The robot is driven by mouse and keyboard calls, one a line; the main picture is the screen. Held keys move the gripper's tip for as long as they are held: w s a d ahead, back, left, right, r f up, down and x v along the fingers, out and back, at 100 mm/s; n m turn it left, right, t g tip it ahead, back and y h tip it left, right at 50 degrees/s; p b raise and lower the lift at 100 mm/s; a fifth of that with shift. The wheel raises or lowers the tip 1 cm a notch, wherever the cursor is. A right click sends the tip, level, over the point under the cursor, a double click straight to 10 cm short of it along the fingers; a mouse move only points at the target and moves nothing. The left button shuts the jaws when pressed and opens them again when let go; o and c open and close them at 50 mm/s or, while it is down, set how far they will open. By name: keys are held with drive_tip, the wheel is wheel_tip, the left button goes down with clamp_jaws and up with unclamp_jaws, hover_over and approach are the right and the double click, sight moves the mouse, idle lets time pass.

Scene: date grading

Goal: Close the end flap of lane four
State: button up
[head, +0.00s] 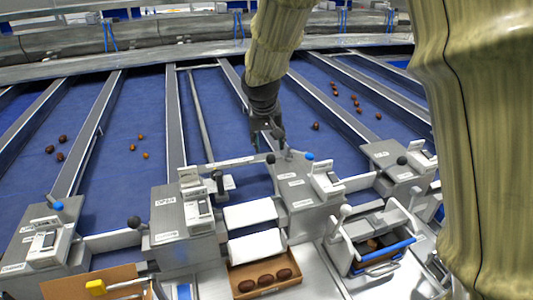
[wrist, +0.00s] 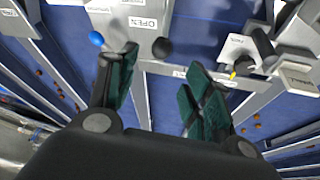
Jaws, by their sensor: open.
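The middle lane's end flap (head: 235,163) is a pale bar with a black ball knob (head: 271,158) at its right end. It stands raised, with blue belt visible below it. In the wrist view the flap (wrist: 170,70) runs sideways and the black knob (wrist: 161,47) shows between the fingertips. My gripper (head: 272,138) is open and empty just above and behind the knob; in the wrist view (wrist: 161,58) its green-padded fingers are spread to either side. I cannot tell whether they touch it. Lane numbers are too small to read.
A blue ball (head: 309,156) on the housing (head: 305,205) is close right of the knob; it also shows in the wrist view (wrist: 96,38). A lever box (head: 197,213) stands left. In front are white pads (head: 250,213) and a brown tray (head: 238,281) of dates.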

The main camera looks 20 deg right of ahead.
sight(272, 157)
drive_tip(key=p+x, duration=0.2)
drive_tip(key=x, duration=0.4)
drive_tip(key=shift+a, duration=0.1)
drive_tip(key=shift+s+d+f+p, duration=0.25)
drive_tip(key=shift+f+p, duration=0.2)
drive_tip(key=shift+p, duration=0.05)
drive_tip(key=shift+d+f, duration=0.1)
drive_tip(key=shift+f, duration=0.25)
drive_tip(key=shift+w+f+p, duration=0.35)
drive_tip(key=shift+w+f, duration=0.45)
drive_tip(key=shift+f, duration=0.2)
drive_tip(key=shift+s+d, duration=0.1)
drive_tip(key=shift+s, duration=0.15)
drive_tip(key=shift+w, duration=0.1)
